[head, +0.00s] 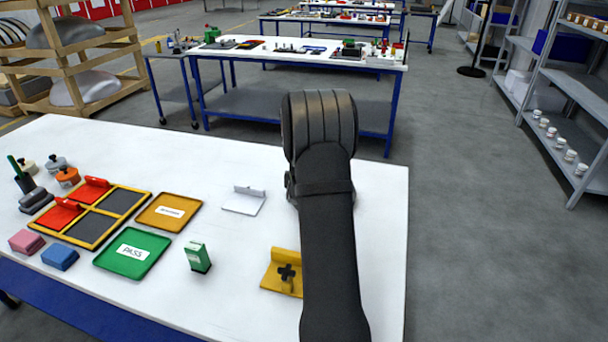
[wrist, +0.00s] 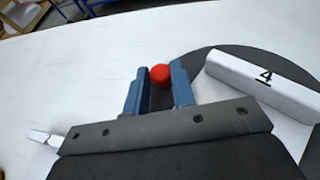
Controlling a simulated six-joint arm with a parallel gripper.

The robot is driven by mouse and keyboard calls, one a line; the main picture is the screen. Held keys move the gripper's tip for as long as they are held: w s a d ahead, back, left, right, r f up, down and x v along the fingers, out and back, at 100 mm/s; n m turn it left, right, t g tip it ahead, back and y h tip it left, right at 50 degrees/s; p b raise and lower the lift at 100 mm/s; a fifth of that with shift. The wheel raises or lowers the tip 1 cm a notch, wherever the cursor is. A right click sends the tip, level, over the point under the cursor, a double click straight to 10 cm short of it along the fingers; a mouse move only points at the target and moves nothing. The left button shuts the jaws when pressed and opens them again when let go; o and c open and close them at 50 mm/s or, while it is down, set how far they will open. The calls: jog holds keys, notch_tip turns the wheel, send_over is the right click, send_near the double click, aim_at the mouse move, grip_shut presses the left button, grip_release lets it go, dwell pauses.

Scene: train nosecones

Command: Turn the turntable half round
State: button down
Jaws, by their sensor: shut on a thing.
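The turntable (wrist: 283,66) is a dark grey disc at the right of the wrist view, partly covered by my gripper. A long white block marked 4 (wrist: 262,87) lies on it. A round red knob (wrist: 160,74) sits at the disc's left edge, between the two blue fingers of my gripper (wrist: 157,88). The gripper is shut on this knob. In the head view my own arm hides the gripper, the knob and the turntable.
On the white table (head: 350,180) stand a yellow holder with a dark cross (head: 284,272), a green-and-white box (head: 198,258), a white stand (head: 244,201), a green PASS tray (head: 132,253), an orange tray (head: 169,212) and a yellow-framed divided tray (head: 93,228). The table's right edge is clear.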

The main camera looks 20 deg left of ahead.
jog(key=c, duration=1.3)
grip_release()
jog(key=shift+o, duration=0.2)
jog(key=v, duration=1.7)
jog(key=shift+s, duration=0.2)
jog(key=shift+d, duration=0.15)
